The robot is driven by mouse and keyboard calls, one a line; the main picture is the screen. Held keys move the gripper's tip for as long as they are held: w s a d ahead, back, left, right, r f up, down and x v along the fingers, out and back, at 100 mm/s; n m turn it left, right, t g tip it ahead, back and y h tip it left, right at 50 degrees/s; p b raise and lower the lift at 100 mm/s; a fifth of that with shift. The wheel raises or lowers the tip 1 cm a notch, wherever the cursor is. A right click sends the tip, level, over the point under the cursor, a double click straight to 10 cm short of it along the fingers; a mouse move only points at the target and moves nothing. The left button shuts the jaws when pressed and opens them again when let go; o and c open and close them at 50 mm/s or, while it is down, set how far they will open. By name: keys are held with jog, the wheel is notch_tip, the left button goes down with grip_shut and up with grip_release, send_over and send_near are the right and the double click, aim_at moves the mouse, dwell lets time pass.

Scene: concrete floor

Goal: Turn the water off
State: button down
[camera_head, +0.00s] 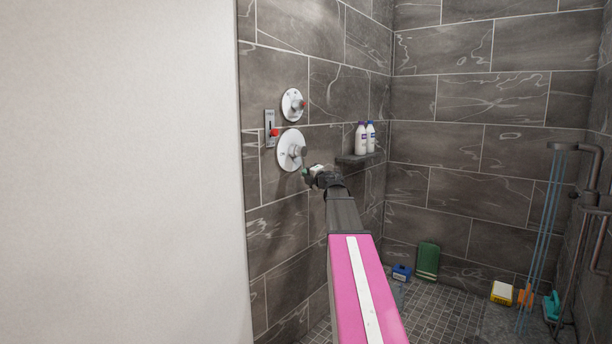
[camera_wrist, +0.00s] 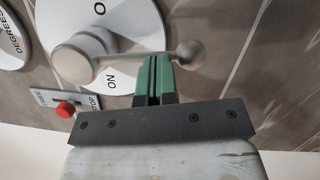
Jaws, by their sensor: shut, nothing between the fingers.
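The large round shower valve plate (camera_head: 290,150) is on the tiled wall, with a grey lever handle (camera_head: 298,152). In the wrist view the handle (camera_wrist: 120,52) is a round hub with a bar ending in a ball, and "ON" and "O" are printed on the plate (camera_wrist: 125,20). My gripper (camera_wrist: 154,72) is shut, its green fingertips at the bar close to the ball end; I cannot tell if they touch it. In the head view my gripper (camera_head: 306,172) is just right of the plate. Blue streams of water (camera_head: 541,240) fall from the shower head (camera_head: 563,146).
A smaller dial (camera_head: 292,104) is above the valve, and a plate with a red button (camera_head: 274,132) is to its left. Two bottles (camera_head: 361,138) stand on a shelf (camera_head: 358,158) to the right. A white wall (camera_head: 120,170) fills the left.

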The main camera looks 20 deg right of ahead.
jog(key=w+d+n, duration=0.1)
jog(key=n, duration=0.1)
jog(key=w+d+r+n+y, duration=0.1)
jog(key=d+n, duration=0.1)
jog(key=shift+w+t, duration=0.1)
jog(key=shift+t, duration=0.3)
jog(key=shift+d, duration=0.15)
dwell(0.5)
